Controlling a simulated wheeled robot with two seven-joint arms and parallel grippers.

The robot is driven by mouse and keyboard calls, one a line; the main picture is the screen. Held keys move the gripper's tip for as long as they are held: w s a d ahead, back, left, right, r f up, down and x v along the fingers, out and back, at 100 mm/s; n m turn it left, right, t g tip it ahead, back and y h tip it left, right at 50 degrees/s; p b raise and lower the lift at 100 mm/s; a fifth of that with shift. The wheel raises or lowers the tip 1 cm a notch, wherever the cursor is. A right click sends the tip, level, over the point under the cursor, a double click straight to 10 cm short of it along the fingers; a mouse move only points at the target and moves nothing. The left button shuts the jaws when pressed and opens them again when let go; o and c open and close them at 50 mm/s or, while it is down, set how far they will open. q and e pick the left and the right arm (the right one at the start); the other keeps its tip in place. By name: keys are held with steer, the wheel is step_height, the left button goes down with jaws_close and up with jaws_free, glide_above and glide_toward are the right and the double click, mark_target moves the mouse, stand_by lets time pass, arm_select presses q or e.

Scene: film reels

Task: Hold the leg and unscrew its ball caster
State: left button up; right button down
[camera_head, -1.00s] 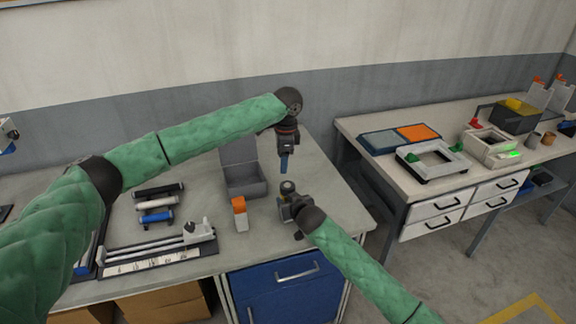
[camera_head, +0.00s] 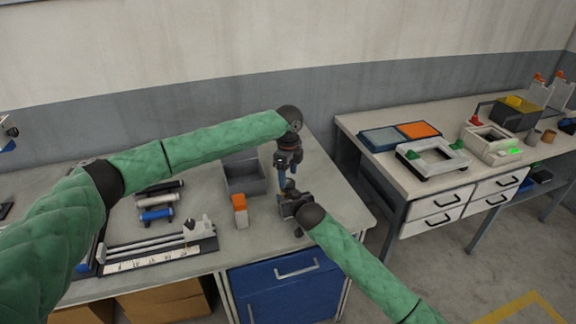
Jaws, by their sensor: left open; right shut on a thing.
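My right gripper (camera_head: 286,208) is at the right part of the grey bench, shut on a small dark piece, which I take to be the leg (camera_head: 290,184). The leg stands upright above the jaws and is mostly hidden. My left gripper (camera_head: 284,182) comes down from above, open, with its blue-tipped fingers right at the top of the held piece. I cannot tell whether the fingers touch it. The ball caster cannot be made out apart from the leg at this size.
An open grey box (camera_head: 243,178) and an orange-and-white block (camera_head: 240,211) stand just left of the grippers. Several rollers (camera_head: 157,200) and a long fixture (camera_head: 160,255) lie further left. A second table (camera_head: 385,180) with trays and frames stands to the right.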

mark_target(288, 181)
arm_select(q)
steer(key=shift+f, duration=1.8)
steer(key=c, duration=1)
steer(key=n, duration=0.4)
arm_select(e)
steer(key=shift+a, duration=0.1)
arm_select(q)
steer(key=n, duration=0.4)
steer(key=shift+w+r, duration=0.1)
arm_select(e)
steer(key=shift+s, duration=0.1)
arm_select(q)
steer(key=shift+r, duration=1.05)
